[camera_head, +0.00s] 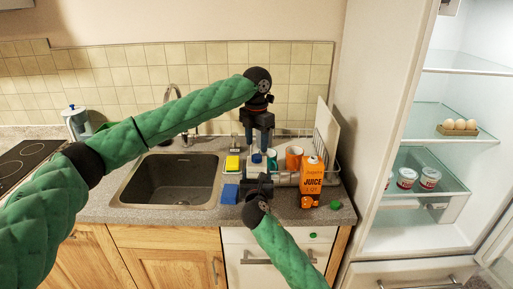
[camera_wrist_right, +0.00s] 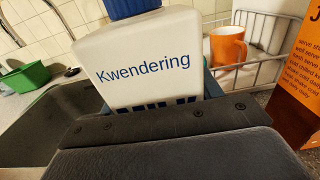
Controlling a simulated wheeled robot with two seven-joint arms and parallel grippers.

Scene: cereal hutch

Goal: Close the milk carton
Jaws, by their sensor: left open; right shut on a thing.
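The white milk carton (camera_wrist_right: 140,70) with blue "Kwendering" lettering fills the middle of the right wrist view, with its blue cap (camera_wrist_right: 130,8) cut off at the top edge. In the head view the carton (camera_head: 254,170) stands between my two grippers, mostly hidden, with the cap (camera_head: 256,158) showing at its top. My right gripper (camera_head: 258,181) is shut on the carton from the front. My left gripper (camera_head: 257,149) points down just above the carton, fingers open on either side of the cap. I cannot tell whether the fingers touch the cap or how the cap is seated.
An orange juice carton (camera_head: 312,180) stands to the right, near a green cap (camera_head: 336,205). An orange mug (camera_head: 294,158) stands in the wire rack (camera_head: 334,160). A yellow sponge (camera_head: 232,163), a blue sponge (camera_head: 230,193) and the sink (camera_head: 170,180) are to the left.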

